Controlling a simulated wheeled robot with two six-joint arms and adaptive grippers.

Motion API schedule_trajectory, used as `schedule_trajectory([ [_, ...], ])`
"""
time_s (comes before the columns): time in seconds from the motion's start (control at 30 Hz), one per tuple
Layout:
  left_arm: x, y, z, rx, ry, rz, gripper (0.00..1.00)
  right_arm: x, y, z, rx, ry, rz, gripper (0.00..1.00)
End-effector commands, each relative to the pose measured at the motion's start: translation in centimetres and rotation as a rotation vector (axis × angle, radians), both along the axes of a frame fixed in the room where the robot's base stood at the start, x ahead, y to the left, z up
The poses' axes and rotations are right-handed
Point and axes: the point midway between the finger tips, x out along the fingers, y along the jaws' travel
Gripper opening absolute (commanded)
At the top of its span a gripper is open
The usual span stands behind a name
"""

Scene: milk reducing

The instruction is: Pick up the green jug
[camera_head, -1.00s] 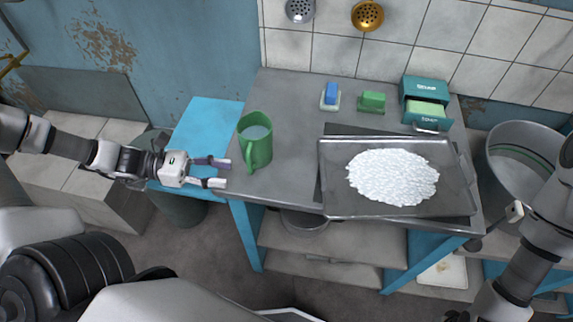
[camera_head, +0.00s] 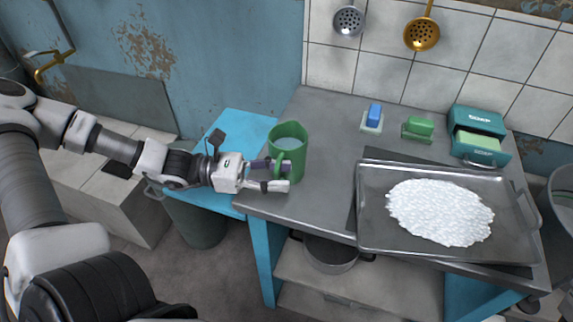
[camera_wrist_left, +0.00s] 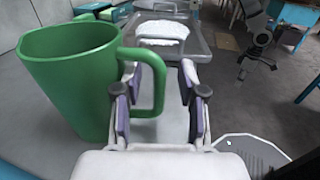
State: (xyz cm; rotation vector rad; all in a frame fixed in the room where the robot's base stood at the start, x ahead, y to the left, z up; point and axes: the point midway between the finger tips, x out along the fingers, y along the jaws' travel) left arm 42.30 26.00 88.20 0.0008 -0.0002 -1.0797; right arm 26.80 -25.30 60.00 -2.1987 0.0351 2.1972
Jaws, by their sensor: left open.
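The green jug (camera_head: 291,150) stands upright on the left end of the grey table, with pale liquid inside. Its handle faces my left gripper (camera_head: 283,177). In the left wrist view the jug (camera_wrist_left: 68,80) fills the left side, and its handle (camera_wrist_left: 158,85) reaches between the two fingers of my left gripper (camera_wrist_left: 163,105). The fingers are spread on either side of the handle and are open. In the head view the fingers partly cover the handle. My right gripper is not in view.
A metal tray (camera_head: 375,225) with a white heap (camera_head: 440,212) lies right of the jug. A blue sponge (camera_head: 375,113), a green block (camera_head: 418,126) and a teal soap box (camera_head: 478,122) stand behind. A lower blue surface (camera_head: 240,128) adjoins the table's left side.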

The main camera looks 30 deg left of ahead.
Motion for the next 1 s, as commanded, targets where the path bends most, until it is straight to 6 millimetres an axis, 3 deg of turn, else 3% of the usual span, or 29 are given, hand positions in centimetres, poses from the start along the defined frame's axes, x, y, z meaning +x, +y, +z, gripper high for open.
schedule_trajectory([
  [0.03, 0.0, 0.0, 0.0, 0.0, 0.0, 0.0, 0.3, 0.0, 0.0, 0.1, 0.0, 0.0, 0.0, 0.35],
  [0.1, 0.0, 0.0, 0.0, 0.0, 0.0, 0.0, 0.05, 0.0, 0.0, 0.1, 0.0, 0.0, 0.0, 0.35],
  [0.13, 0.0, 0.0, 0.0, 0.0, 0.0, 0.0, 0.0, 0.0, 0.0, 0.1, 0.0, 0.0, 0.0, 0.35],
  [0.63, 0.0, 0.0, 0.4, 0.0, 0.0, -0.001, 0.0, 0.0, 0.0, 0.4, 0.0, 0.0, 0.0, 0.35],
  [1.0, 0.3, 0.1, 4.0, 0.0, -0.001, -0.006, 0.0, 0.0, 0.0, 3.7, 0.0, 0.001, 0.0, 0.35],
])
